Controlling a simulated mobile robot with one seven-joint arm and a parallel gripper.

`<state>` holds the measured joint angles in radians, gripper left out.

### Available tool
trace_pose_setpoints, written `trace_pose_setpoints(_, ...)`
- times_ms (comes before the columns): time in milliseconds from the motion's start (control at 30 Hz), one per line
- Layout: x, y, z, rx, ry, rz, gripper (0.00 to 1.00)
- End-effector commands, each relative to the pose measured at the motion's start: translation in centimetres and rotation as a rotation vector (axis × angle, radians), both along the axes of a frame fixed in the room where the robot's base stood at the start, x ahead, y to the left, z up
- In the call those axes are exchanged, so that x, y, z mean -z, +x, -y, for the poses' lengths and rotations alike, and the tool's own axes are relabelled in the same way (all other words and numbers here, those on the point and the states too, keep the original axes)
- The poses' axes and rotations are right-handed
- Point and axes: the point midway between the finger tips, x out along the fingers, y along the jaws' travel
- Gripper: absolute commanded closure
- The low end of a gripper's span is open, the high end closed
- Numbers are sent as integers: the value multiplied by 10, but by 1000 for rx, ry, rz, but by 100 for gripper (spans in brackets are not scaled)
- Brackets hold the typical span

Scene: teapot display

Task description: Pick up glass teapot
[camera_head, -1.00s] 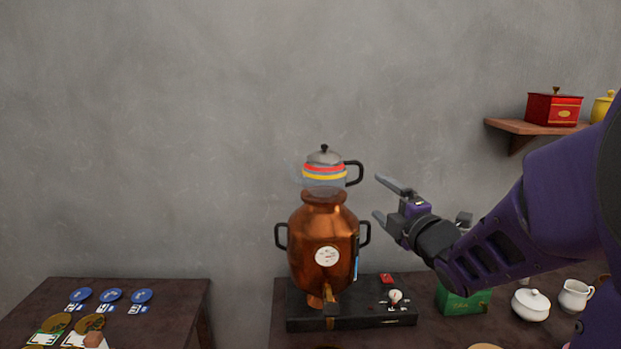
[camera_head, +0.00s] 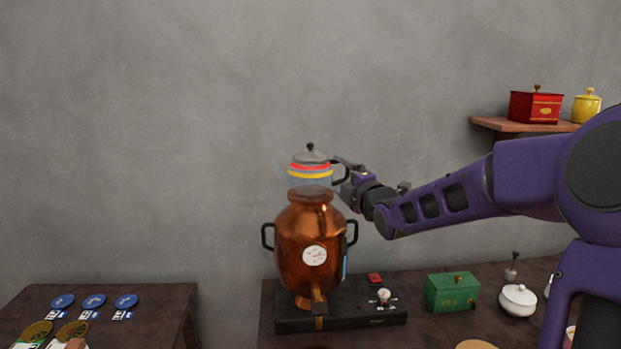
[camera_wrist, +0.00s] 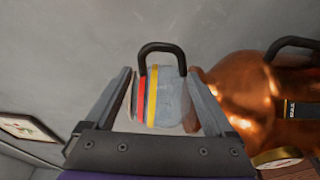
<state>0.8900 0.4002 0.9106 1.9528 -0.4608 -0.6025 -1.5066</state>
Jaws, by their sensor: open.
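The glass teapot (camera_head: 311,172) has red and yellow bands, a grey lid with a dark knob, and a black handle on its right side. It sits on top of the copper samovar (camera_head: 310,240). My gripper (camera_head: 340,170) is at the teapot's handle side, level with it. In the wrist view my gripper (camera_wrist: 163,100) is open, with one finger on each side of the teapot (camera_wrist: 165,100). The black handle (camera_wrist: 161,50) shows between the fingers. I cannot tell whether a finger touches the teapot.
The samovar stands on a black base (camera_head: 340,305) on a dark table, with a green box (camera_head: 452,292) and a white sugar bowl (camera_head: 518,300) to its right. A shelf (camera_head: 520,125) holds a red box. A lower-left table (camera_head: 150,300) holds blue discs.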

Motion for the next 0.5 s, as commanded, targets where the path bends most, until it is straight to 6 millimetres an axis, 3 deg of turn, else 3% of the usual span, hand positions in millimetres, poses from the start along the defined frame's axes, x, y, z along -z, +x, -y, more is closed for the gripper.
trace_pose_setpoints(300,1,38,-9,-1,3,0,12)
trace_pose_setpoints(500,2,41,-9,0,0,-1,12)
